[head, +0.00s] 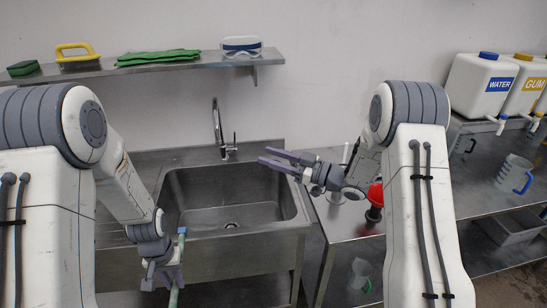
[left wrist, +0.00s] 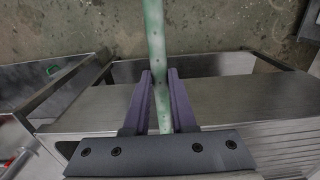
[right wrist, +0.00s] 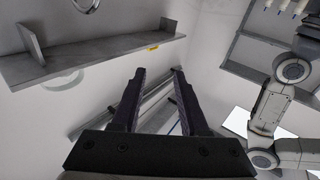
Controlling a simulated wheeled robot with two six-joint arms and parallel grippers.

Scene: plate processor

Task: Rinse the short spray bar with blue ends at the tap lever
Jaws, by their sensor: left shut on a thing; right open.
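The spray bar is a thin pale-green rod (head: 182,246) with a blue upper end, upright at the sink's front edge. My left gripper (head: 170,277) is shut on it; the left wrist view shows the rod (left wrist: 154,45) with small holes between purple fingers (left wrist: 160,95). The lower end is out of view. The tap (head: 217,125) stands behind the basin, its lever (head: 234,142) at the right of the spout. My right gripper (head: 268,157) is open and empty over the basin's back right, right of the lever; its fingers show in the right wrist view (right wrist: 162,85).
The steel sink basin (head: 215,225) is empty, with a drain at its bottom. A wall shelf (head: 185,64) above holds a green cloth, goggles, a sponge and a yellow-handled item. On the right bench stand a red-topped item (head: 375,194), WATER and GUM containers (head: 480,85) and a jug (head: 513,172).

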